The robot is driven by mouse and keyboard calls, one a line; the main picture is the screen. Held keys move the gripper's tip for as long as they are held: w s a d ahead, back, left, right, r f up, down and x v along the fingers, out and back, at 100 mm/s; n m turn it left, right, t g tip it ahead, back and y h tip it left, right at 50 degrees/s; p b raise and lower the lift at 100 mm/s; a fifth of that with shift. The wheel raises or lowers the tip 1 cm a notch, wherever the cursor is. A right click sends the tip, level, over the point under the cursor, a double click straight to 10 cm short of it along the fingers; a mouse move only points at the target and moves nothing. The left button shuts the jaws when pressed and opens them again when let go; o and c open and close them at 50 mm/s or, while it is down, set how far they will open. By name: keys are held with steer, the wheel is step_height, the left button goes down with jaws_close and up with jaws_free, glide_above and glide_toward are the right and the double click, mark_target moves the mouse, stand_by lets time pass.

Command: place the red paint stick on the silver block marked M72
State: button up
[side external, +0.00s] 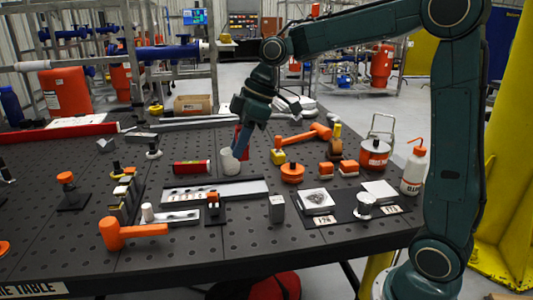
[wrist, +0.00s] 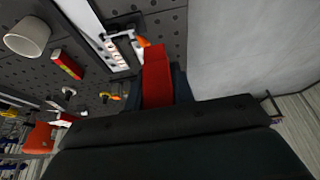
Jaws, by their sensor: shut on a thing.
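My gripper (side external: 242,150) is low over the middle of the table, just behind and right of a white cup. It is shut on the red paint stick (wrist: 156,80), which shows as a plain red bar in the wrist view. In the side view a patch of red (side external: 241,134) shows at the jaws; the rest is hidden. A small upright silver block (side external: 277,209) stands near the front edge. Another silver block (side external: 106,145) lies at the back left. I cannot read M72 on either one.
The white cup (side external: 229,162) is close to my jaws. A red labelled cylinder (side external: 192,167) lies left of it. A silver rail tray (side external: 240,190) lies in front. Orange hammers (side external: 135,232), a dark mat (side external: 345,214) and a squeeze bottle (side external: 413,172) stand around.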

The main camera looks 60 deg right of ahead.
step_height(320, 180, up, 6)
glide_above(274, 200)
steer(key=shift+d+f, duration=0.1)
steer(key=shift+f, duration=0.1)
step_height(274, 200, down, 16)
steer(key=shift+r, duration=0.1)
stand_by(0.5)
steer(key=shift+f, duration=2.1)
steer(key=shift+f, duration=0.15)
steer(key=o, duration=1)
